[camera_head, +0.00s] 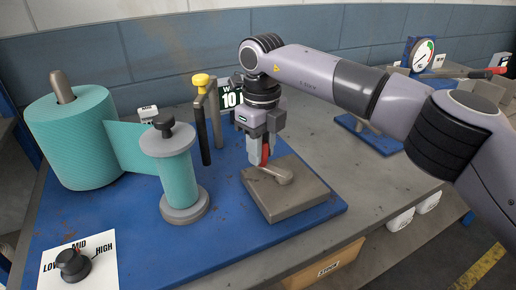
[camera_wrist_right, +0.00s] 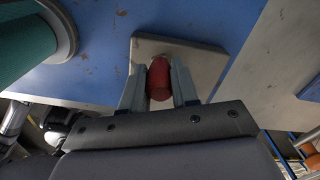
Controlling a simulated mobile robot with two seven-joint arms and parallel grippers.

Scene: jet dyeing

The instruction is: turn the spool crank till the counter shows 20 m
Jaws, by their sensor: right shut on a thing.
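The crank (camera_head: 281,174) is a grey arm on a square grey-brown base block (camera_head: 288,200), on the blue board right of the spool. Its handle (camera_head: 265,153) is red and upright. My right gripper (camera_head: 265,150) comes down from above and is shut on the handle. The right wrist view shows the red handle (camera_wrist_right: 159,80) between the two fingers. The spool (camera_head: 174,172) holds teal cloth, fed from a large teal roll (camera_head: 74,140) at the left. The counter (camera_head: 231,98) stands behind and reads 10 in its visible part. My right arm and gripper partly hide it. My left gripper is not in view.
A yellow-topped post (camera_head: 201,80) and a dark post stand between the spool and counter. A LOW-MID-HIGH knob (camera_head: 73,264) sits at the front left. A dial gauge (camera_head: 421,54) stands at the back right. The blue board (camera_head: 160,255) is clear in front.

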